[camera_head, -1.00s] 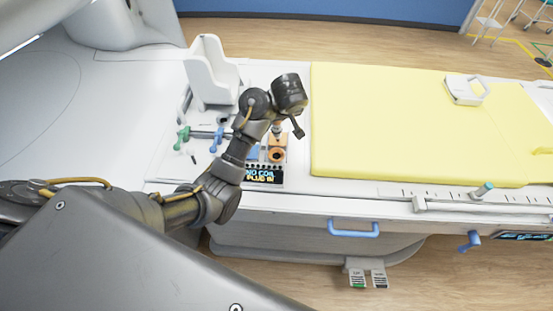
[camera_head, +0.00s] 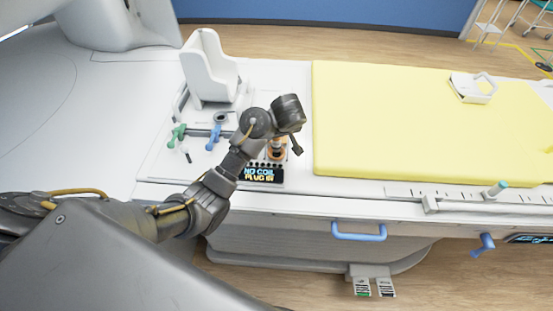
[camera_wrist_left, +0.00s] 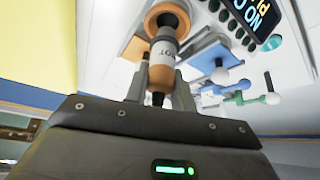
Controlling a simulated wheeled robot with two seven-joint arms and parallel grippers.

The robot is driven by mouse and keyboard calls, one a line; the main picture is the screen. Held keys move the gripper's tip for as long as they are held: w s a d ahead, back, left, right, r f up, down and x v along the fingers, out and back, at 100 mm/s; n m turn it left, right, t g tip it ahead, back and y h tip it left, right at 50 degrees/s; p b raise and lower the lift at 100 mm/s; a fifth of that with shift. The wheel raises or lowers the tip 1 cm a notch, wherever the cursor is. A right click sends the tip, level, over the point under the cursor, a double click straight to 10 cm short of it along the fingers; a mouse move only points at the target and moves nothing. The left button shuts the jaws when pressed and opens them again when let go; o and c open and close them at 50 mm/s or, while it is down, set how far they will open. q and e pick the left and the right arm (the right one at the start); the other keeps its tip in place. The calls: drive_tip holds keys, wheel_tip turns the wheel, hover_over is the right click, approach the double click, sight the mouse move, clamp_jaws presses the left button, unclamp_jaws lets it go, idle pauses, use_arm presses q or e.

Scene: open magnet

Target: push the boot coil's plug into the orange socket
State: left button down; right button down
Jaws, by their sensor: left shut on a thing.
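My left gripper (camera_wrist_left: 162,75) is shut on the boot coil's plug (camera_wrist_left: 162,58), a grey and copper cylinder with a partly hidden label. The plug's dark front end lies within the ring of the orange socket (camera_wrist_left: 153,16) in the wrist view; I cannot tell how deep it sits. In the head view the orange socket (camera_head: 277,155) is below my left wrist, with the plug upright over it. The white boot coil (camera_head: 207,72) stands to the left at the back. My right gripper is not in view.
A display (camera_head: 261,174) in front of the socket reads "NO COIL PLUG IN". Blue (camera_head: 214,138) and green (camera_head: 177,133) plug-like parts lie to the left. A yellow mattress (camera_head: 420,120) is to the right, with a blue handle (camera_head: 358,232) below the table edge.

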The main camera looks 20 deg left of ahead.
sight(278, 140)
use_arm(q)
drive_tip(key=shift+f+b, duration=0.4)
drive_tip(key=shift+f, duration=0.15)
idle(0.4)
drive_tip(key=shift+f+b, duration=0.75)
drive_tip(key=shift+f, duration=0.4)
drive_tip(key=c, duration=1.1)
unclamp_jaws()
drive_tip(key=shift+r, duration=0.1)
